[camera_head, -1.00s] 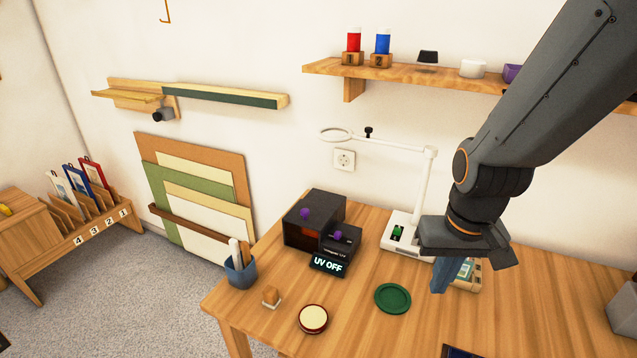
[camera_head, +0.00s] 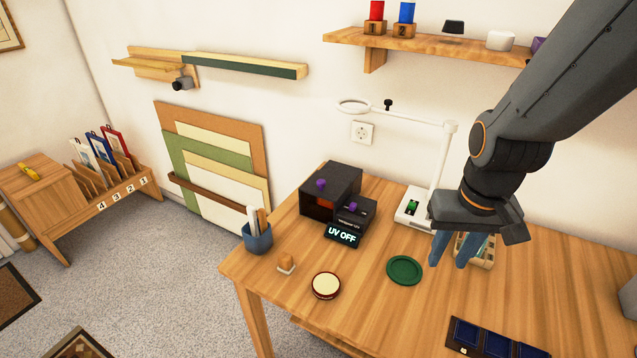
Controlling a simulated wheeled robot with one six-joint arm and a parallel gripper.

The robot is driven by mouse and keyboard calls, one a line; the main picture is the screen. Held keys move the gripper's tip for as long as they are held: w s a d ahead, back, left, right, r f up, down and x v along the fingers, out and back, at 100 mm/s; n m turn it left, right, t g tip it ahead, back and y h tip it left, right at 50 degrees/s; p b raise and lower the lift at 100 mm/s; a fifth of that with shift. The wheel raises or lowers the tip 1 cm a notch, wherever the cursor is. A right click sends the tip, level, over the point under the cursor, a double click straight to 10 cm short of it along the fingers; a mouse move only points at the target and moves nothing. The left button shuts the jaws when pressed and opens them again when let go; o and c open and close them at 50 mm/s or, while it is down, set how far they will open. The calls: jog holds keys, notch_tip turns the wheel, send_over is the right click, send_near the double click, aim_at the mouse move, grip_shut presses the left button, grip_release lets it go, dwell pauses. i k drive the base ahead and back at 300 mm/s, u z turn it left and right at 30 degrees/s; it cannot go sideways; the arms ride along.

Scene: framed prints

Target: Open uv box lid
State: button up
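The UV box (camera_head: 331,190) is a black box at the back left of the wooden table, with a purple knob (camera_head: 321,184) on top and an orange-red patch on its front. Its lid looks closed. In front of it on the right is a smaller black unit (camera_head: 355,211) with another purple knob (camera_head: 354,205) and a display (camera_head: 342,236) reading "UV OFF". My gripper (camera_head: 454,258) points down over the table, well to the right of the box and apart from it. Its two blue fingers are spread, with nothing seen between them. The fingers partly hide a pale tray behind them.
A white magnifier lamp (camera_head: 447,160) stands between the box and my gripper. A blue pen cup (camera_head: 257,238), a small wooden block (camera_head: 286,262), a round cream-topped tin (camera_head: 326,285) and a green dish (camera_head: 404,270) stand on the table. A shelf (camera_head: 430,51) hangs above.

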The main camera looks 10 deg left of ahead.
aim_at(329, 187)
jog(key=u, duration=0.5)
jog(key=k, duration=1.25)
jog(key=u, duration=1.2)
jog(key=i, duration=1.05)
jog(key=z, duration=0.55)
jog(key=i, duration=0.55)
jog(key=z, duration=0.8)
jog(key=i, duration=0.6)
